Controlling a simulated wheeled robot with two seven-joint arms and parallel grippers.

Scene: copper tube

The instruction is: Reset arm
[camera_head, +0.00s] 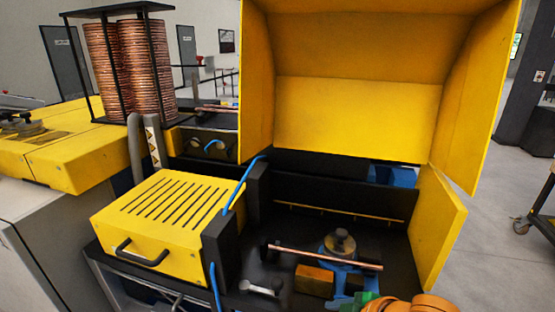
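A straight copper tube (325,257) lies nearly level inside the open yellow machine. A small yellow-orange block (314,280) is just below the tube. No gripper finger shows in the head view, so neither gripper can be seen holding or touching the tube. An orange rounded part is cut off at the bottom right edge; I cannot tell what it is.
A raised yellow hood (358,120) and side panel (437,225) frame the work area. A slotted yellow box (165,215) with a black handle stands to the left. Copper coils (130,65) stand in a black rack behind it. Open floor shows at right, with a cart at the edge.

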